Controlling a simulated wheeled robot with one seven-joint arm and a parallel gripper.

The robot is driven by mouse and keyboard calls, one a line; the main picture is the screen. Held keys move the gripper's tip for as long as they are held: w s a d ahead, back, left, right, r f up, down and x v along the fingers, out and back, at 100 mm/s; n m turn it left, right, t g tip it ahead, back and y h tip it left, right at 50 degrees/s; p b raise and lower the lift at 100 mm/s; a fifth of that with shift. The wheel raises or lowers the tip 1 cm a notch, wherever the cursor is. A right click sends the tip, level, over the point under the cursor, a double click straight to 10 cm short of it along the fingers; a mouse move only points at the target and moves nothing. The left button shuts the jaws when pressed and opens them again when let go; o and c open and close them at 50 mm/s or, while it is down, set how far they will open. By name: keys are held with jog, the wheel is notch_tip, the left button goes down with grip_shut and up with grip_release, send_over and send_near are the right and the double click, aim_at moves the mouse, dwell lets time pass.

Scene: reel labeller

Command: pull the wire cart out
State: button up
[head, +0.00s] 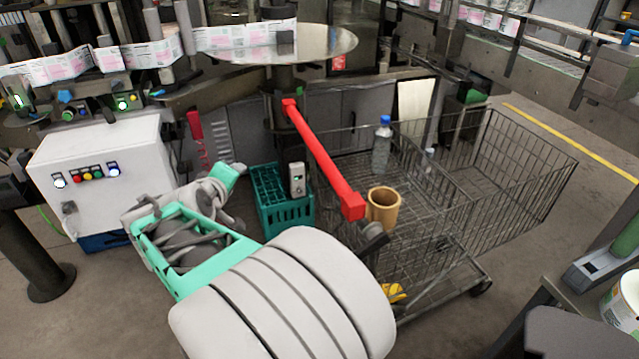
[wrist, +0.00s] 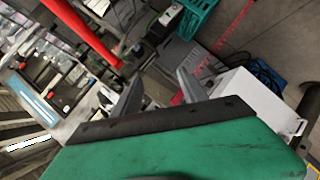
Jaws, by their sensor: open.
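The wire cart (head: 520,165) is a grey mesh basket on wheels, right of centre in the head view. A thick red bar (head: 322,158) runs along its near left end and looks like its handle; a red bar (wrist: 85,32) also crosses the upper left of the wrist view. A clear bottle (head: 382,146) with a blue cap and a tan mug (head: 383,207) show at the cart. My gripper (wrist: 160,92) has its two grey fingers apart with nothing between them. In the head view it is left of the red bar, apart from it, partly hidden by my arm.
A teal crate (head: 285,212) with a small grey device stands left of the cart. A white control box (head: 105,175) is at the left. Labelling machinery (head: 285,42) with a round plate is behind. Open floor (head: 590,215) with a yellow line lies to the right.

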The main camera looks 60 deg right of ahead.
aim_at(316, 148)
jog(key=s+d+f+g+h+b, duration=0.25)
jog(key=s+d+f+h, duration=0.2)
jog(key=d, duration=0.35)
jog(key=s+d+r+n+h+b, duration=0.1)
jog(key=s+d, duration=0.1)
jog(key=d, duration=0.2)
jog(key=s+d+r+n+g+h+b, duration=0.1)
jog(key=s+d+b, duration=0.1)
jog(key=d, duration=0.2)
jog(key=s+d+r+n+g+h+b, duration=0.1)
jog(key=s+d+r, duration=0.1)
jog(key=d, duration=0.3)
jog(key=shift+s+r+n+h, duration=0.1)
jog(key=shift+s+n+h, duration=0.2)
jog(key=shift+s+h, duration=0.05)
jog(key=shift+c, duration=0.3)
grip_shut()
